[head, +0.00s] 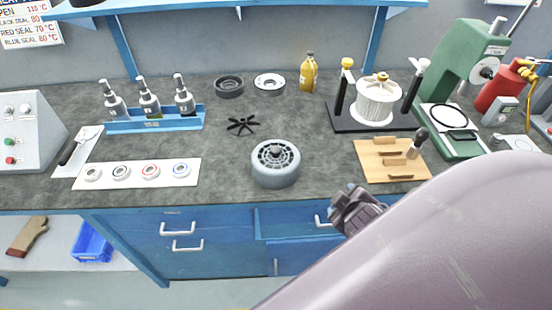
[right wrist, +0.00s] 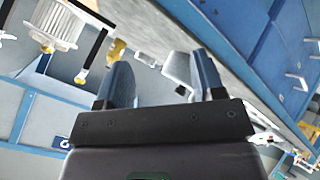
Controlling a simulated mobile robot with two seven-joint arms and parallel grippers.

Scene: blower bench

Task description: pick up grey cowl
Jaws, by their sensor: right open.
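The grey cowl (head: 276,166) looks like a round blue-grey housing with a vented top. It stands upright near the front edge of the bench, in the middle of the head view. My right gripper (head: 352,205) is at the bench's front edge, right of the cowl and apart from it. In the right wrist view its two fingers (right wrist: 163,78) are spread with nothing held between them. The cowl cannot be made out in that view. My left gripper is not in view.
A wooden fixture board (head: 365,172) lies right of the cowl, and a white strip with several rings (head: 135,184) lies left. A black fan wheel (head: 242,125) lies behind. A white rotor (head: 376,103) stands between posts. Bare bench (head: 315,135) surrounds the cowl. My arm hides the lower right.

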